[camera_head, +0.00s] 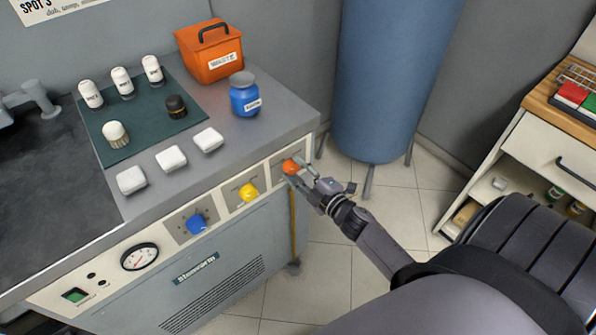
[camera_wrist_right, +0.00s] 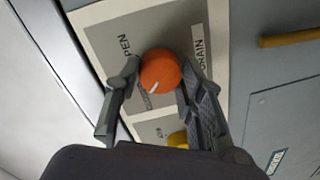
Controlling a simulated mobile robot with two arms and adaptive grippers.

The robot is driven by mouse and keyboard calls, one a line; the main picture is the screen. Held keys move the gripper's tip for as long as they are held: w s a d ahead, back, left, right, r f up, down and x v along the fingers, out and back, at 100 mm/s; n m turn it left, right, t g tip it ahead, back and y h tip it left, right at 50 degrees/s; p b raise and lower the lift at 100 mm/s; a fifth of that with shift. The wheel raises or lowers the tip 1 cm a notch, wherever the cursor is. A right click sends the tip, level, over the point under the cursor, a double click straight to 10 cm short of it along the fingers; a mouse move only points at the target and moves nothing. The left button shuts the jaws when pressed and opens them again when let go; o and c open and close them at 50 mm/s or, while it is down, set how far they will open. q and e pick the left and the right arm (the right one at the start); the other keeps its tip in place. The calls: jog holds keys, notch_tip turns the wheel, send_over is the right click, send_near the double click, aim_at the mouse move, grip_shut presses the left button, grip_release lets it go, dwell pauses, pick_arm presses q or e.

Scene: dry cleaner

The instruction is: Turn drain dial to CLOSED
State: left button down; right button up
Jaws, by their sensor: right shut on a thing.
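The orange drain dial (camera_head: 291,167) sits at the right end of the machine's front panel. In the right wrist view the dial (camera_wrist_right: 160,71) lies between the two fingers of my right gripper (camera_wrist_right: 157,88), which is shut on it. The head view shows my right gripper (camera_head: 299,176) at the dial, coming from the right. The dial's white pointer mark points down-left in the wrist view. The word OPEN shows to the left of the dial there, and DRAIN to its right. Other lettering below is partly hidden by a finger. My left gripper is not in view.
A yellow dial (camera_head: 248,192), a blue dial (camera_head: 196,223) and a gauge (camera_head: 139,256) line the same panel. An orange box (camera_head: 209,52) and blue jar (camera_head: 244,95) stand on top. A blue tank (camera_head: 391,80) stands behind; tiled floor lies to the right.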

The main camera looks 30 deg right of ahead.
dwell(0.5)
jog(key=o, duration=1.2)
jog(key=shift+c, duration=0.2)
jog(key=s+r, duration=0.1)
jog(key=s, duration=1.1)
jog(key=shift+d, duration=0.45)
jog(key=shift+f, duration=0.1)
